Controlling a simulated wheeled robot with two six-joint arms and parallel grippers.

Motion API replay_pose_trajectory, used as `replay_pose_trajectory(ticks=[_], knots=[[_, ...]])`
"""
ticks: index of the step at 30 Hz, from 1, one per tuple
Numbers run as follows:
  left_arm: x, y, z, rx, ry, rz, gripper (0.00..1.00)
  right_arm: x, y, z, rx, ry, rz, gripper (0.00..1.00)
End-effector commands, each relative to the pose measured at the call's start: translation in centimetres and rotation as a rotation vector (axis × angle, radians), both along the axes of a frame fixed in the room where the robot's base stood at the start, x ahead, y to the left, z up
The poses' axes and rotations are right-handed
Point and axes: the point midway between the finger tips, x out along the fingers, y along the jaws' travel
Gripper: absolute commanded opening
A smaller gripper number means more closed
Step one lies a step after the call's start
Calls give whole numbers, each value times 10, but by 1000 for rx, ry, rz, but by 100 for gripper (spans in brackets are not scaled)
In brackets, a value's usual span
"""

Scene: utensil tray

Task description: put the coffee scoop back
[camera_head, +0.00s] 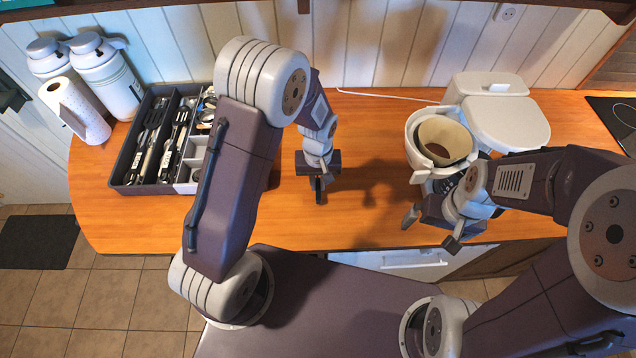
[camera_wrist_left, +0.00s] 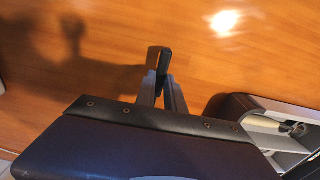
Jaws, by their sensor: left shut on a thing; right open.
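My left gripper (camera_head: 319,190) is over the wooden counter, right of the utensil tray, and shut on a slim dark thing. In the left wrist view the dark piece shows at the tips of the gripper (camera_wrist_left: 160,62). I take it for part of the coffee scoop; its bowl cannot be made out. The dark utensil tray (camera_head: 150,189) holds several utensils in compartments, with a lighter insert (camera_head: 187,175) on its right, partly hidden by my left arm. The insert also shows in the left wrist view (camera_wrist_left: 282,143). My right gripper (camera_head: 432,229) is open and empty near the counter's front edge.
A white coffee machine (camera_head: 505,122) with a brown filter (camera_head: 444,138) in its holder stands beside my right gripper. A paper roll (camera_head: 75,112) and white canisters (camera_head: 108,80) stand left of the tray. The middle of the counter (camera_head: 365,140) is clear.

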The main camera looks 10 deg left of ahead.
Motion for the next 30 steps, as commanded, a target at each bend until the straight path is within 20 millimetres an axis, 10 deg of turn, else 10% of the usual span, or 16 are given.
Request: replay_pose_trajectory(ticks=[13, 16, 30], knots=[[0, 0, -13, -1, -1, 0, 0, 0, 0, -3, 0, 0, 0, 100], [0, 0, -12, -1, -1, 1, 35, 0, 0, -2, 0, 0, 0, 100], [1, -1, 12, -2, -8, 1, 35, 0, 0, -2, 0, 0, 0, 100]])
